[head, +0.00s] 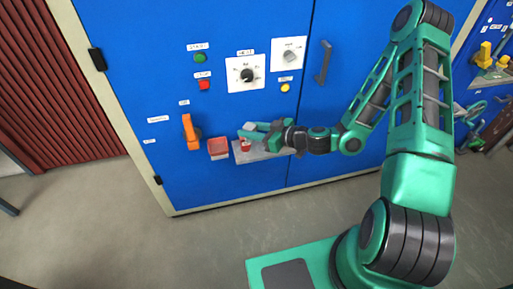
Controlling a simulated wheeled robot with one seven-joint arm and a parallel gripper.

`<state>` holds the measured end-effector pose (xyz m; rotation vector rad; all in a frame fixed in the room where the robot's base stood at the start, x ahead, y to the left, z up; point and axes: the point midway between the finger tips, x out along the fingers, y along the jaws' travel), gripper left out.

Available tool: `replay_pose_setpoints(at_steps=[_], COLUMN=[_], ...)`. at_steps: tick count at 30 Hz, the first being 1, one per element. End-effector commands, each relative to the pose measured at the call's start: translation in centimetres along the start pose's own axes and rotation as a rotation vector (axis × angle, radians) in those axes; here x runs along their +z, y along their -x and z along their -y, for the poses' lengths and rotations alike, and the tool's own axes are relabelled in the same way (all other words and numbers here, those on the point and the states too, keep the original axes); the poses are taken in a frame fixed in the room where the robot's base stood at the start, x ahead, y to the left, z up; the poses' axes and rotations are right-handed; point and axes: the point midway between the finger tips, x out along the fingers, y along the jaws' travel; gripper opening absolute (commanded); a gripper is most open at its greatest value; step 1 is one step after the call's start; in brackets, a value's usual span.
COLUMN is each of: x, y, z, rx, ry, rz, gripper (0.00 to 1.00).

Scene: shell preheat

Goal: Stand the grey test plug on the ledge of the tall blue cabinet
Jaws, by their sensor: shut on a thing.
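The tall blue cabinet (150,100) fills most of the head view. A narrow grey ledge (270,154) sticks out from its lower front. My gripper (252,130) reaches in from the right, above the left part of the ledge. It is shut on a small light grey piece, seemingly the grey test plug (249,126), which shows at the green fingertips. The fingers hide part of the plug, and its exact tilt is too small to tell. I cannot tell whether it touches anything below.
A small red-and-white item (245,145) stands on the ledge's left end, just below my gripper. A red open bin (218,148) hangs left of the ledge. An orange handle (190,132) sticks out further left. A dark door handle (323,62) is upper right.

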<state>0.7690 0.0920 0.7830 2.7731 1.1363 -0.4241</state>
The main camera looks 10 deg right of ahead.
Motion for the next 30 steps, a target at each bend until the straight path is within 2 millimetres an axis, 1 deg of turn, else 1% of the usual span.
replay_pose_setpoints(at_steps=[2, 5, 8, 15, 18, 21, 25, 30], x=[-0.1, 0.5, 1.6, 4.7, 5.8, 6.6, 7.2, 8.0], y=[-0.2, -0.2, -0.1, 0.0, 0.0, 0.1, 0.1, -0.1], z=[0.3, -0.5, -2.2, -7.0, -8.7, -10.0, -10.9, -11.1], rx=[-0.007, -0.008, -0.006, -0.004, -0.006, -0.006, -0.006, -0.007], ry=[0.003, 0.004, 0.004, 0.004, 0.004, 0.003, 0.003, 0.001], rz=[-0.001, -0.002, -0.002, -0.001, -0.001, -0.002, -0.002, -0.002], gripper=[0.03, 0.03, 0.03, 0.03, 0.03, 0.03, 0.03, 0.03])
